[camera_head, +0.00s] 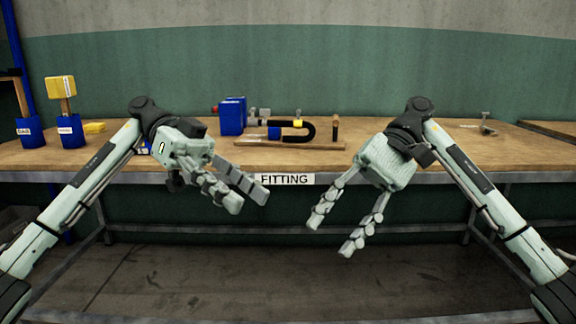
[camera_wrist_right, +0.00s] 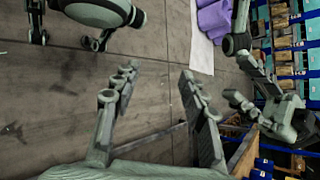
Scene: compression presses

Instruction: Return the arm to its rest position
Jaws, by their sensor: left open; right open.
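My left gripper (camera_head: 250,198) is open and empty in front of the workbench's front edge, left of the middle in the head view. My right gripper (camera_head: 332,232) is open and empty in front of the same edge, right of the middle, with its fingers pointing down and to the left. The right gripper's two fingers also show apart in the right wrist view (camera_wrist_right: 158,84), with floor between them. Both grippers are apart from each other and touch nothing that I can see.
Blue bins (camera_head: 70,132) stand at the left. A small metal piece (camera_head: 487,124) lies at the right. The floor (camera_head: 270,280) below is clear.

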